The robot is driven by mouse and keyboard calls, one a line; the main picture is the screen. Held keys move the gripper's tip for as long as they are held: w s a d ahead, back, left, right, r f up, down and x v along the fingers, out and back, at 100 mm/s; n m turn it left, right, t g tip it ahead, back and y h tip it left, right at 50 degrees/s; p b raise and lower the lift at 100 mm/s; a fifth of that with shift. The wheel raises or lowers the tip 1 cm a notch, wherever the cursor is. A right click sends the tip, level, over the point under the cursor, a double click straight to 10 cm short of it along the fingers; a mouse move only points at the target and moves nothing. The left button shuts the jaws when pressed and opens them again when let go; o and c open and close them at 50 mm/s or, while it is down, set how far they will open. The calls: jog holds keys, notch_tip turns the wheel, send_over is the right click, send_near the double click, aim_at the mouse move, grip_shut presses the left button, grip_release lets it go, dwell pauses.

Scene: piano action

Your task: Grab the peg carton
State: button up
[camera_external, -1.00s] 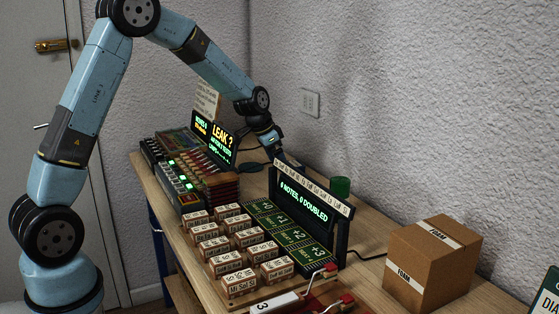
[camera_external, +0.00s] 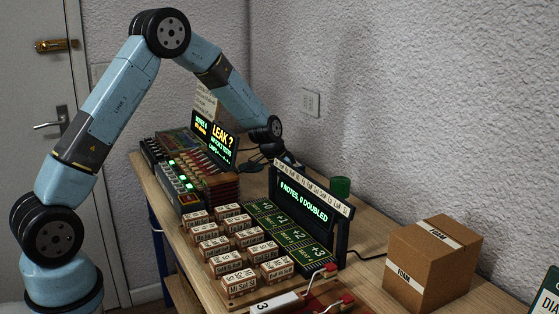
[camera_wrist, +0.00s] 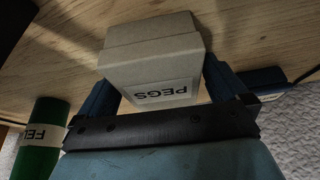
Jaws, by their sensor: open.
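The peg carton (camera_wrist: 158,50) is a grey-beige box with a white label reading PEGS, upside down in the wrist view. My gripper (camera_wrist: 160,88) has its blue fingers on either side of the carton, one left and one right, with the carton between them. The fingers are apart; whether either one touches the carton I cannot tell. In the external view the end of my arm (camera_external: 284,157) is low behind the display panel (camera_external: 305,205), which hides the fingertips and the carton.
A green felt cylinder (camera_wrist: 42,135) stands close to the left of my gripper; it also shows in the external view (camera_external: 340,187). The lit LEAK? screen (camera_external: 222,140) is left of the wrist. Labelled blocks (camera_external: 239,283) and a foam carton (camera_external: 432,265) stand nearer the camera.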

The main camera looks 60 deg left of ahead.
dwell(0.4)
jog(key=c, duration=1)
